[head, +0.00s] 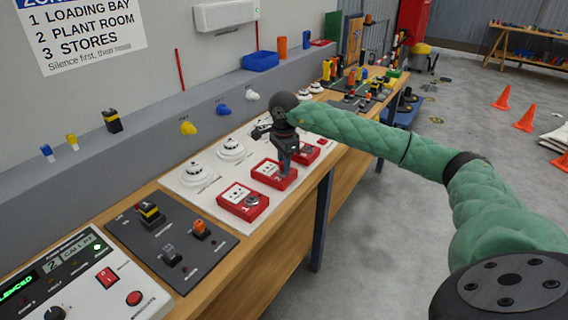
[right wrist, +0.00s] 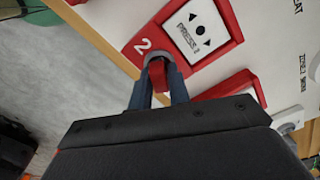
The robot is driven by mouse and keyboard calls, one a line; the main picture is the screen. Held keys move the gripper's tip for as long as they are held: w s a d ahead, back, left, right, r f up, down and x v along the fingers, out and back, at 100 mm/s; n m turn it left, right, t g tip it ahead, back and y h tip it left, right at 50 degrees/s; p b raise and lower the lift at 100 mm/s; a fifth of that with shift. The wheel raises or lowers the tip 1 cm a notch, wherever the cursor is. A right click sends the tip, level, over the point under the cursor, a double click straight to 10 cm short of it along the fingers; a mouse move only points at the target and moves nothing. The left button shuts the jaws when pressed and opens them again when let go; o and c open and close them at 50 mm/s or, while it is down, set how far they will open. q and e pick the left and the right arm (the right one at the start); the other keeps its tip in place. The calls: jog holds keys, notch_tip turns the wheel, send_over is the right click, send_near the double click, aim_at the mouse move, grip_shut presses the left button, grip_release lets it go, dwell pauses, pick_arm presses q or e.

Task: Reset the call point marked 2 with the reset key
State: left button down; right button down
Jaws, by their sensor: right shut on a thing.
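The call point marked 2 (head: 266,178) is a red box with a white face, the middle of three on the white board; it also shows in the right wrist view (right wrist: 196,30). My right gripper (head: 284,168) points down over it. In the right wrist view my right gripper (right wrist: 160,84) is shut on a small red piece, which I take to be the reset key (right wrist: 157,72). The key is at the grey round lock (right wrist: 160,56) below the numeral 2. The fingers hide its lower part, so I cannot tell how deep it sits. My left gripper is not in view.
Call point 1 (head: 236,201) is nearer, and call point 3 (head: 312,150) is just beyond. White detectors (head: 198,172) stand behind them. A grey switch board (head: 165,250) and a control panel (head: 75,285) lie nearer. The floor right of the bench (head: 262,287) is open.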

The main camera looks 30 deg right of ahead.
jog(key=shift+m, duration=0.7)
